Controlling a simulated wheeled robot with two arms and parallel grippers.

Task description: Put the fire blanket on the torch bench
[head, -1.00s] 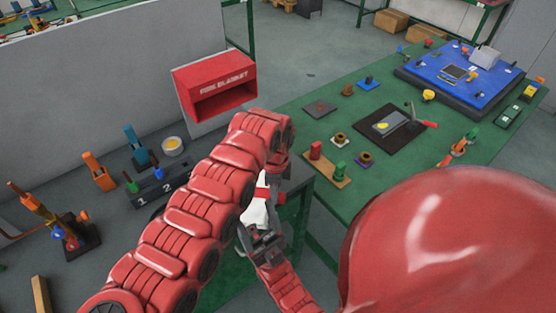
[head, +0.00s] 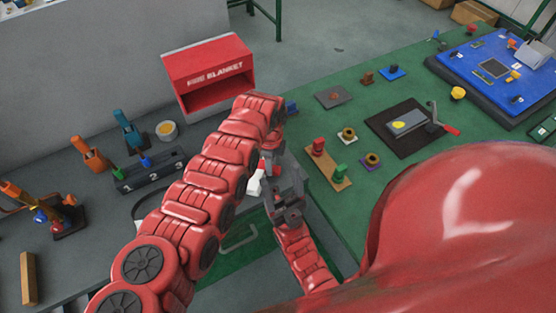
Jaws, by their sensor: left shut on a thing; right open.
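The fire blanket (head: 255,186) is a small white bundle with red parts, mostly hidden behind my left arm. My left gripper (head: 269,163) is shut on it, and its fingers are largely covered by the arm. The blanket hangs in the air near the gap between the benches. My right gripper (head: 287,208) is open and empty, just below and right of the blanket. The grey bench (head: 105,222) with the torches is at left; an orange torch (head: 90,154) and a blue torch (head: 128,130) stand there.
The red FIRE BLANKET box (head: 209,72) has an open front. A numbered black block (head: 150,172), a round pot (head: 167,131) and a wooden bar (head: 28,278) occupy the grey bench. The green table (head: 318,118) at right holds fittings and a blue mat (head: 484,72).

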